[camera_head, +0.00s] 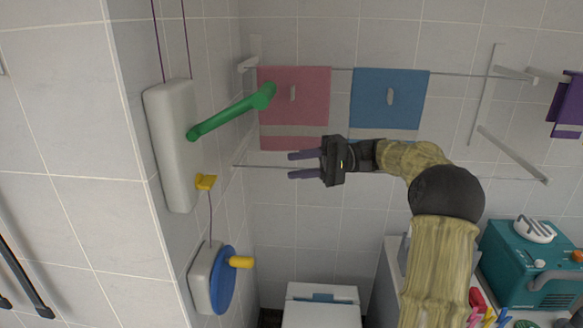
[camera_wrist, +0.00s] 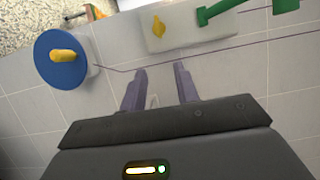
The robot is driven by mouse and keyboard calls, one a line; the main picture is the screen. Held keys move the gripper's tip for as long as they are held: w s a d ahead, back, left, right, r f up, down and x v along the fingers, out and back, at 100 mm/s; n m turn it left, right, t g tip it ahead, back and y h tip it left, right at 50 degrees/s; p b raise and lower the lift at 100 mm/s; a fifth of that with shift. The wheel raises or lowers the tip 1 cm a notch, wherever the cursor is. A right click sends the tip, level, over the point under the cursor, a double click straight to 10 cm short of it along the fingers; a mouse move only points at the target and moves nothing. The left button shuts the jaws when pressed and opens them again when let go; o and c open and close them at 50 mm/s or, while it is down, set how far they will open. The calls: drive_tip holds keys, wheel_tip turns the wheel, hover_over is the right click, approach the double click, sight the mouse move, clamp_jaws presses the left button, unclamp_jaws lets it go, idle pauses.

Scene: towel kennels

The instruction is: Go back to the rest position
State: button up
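My gripper (camera_head: 304,164) is raised in front of the tiled back wall, below and beside the pink towel (camera_head: 294,95), with its fingers pointing left in the head view. In the wrist view my gripper (camera_wrist: 160,88) shows its two purple fingers apart with nothing between them. My arm reaches up from the lower right of the head view. The fingers touch nothing that I can see.
A grey wall box with a green lever (camera_head: 232,113) and yellow knob (camera_head: 205,182) is left of my gripper. Below is a blue disc (camera_head: 223,281) with a yellow handle. A blue towel (camera_head: 388,98) hangs behind my arm. A teal machine (camera_head: 534,262) stands lower right.

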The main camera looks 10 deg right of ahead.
drive_tip(key=s+a+f+m+h, duration=0.2)
drive_tip(key=s+a+f+h, duration=0.15)
drive_tip(key=f, duration=0.35)
drive_tip(key=s+a+f+m+h, duration=0.25)
drive_tip(key=a+f+h, duration=0.25)
drive_tip(key=f, duration=0.3)
drive_tip(key=s+d+f+n+t+h+p, duration=0.1)
drive_tip(key=s+f+h, duration=0.3)
drive_tip(key=s, duration=0.4)
drive_tip(key=s+d+f+n+t+h+p, duration=0.1)
drive_tip(key=s+d+f+n+t+h, duration=0.1)
drive_tip(key=s, duration=0.6)
wheel_tip(320, 180, down, 2)
drive_tip(key=d+n+h, duration=0.1)
drive_tip(key=d+h, duration=0.1)
drive_tip(key=h, duration=0.1)
drive_tip(key=shift+s+d+f, duration=0.15)
drive_tip(key=shift+d, duration=0.1)
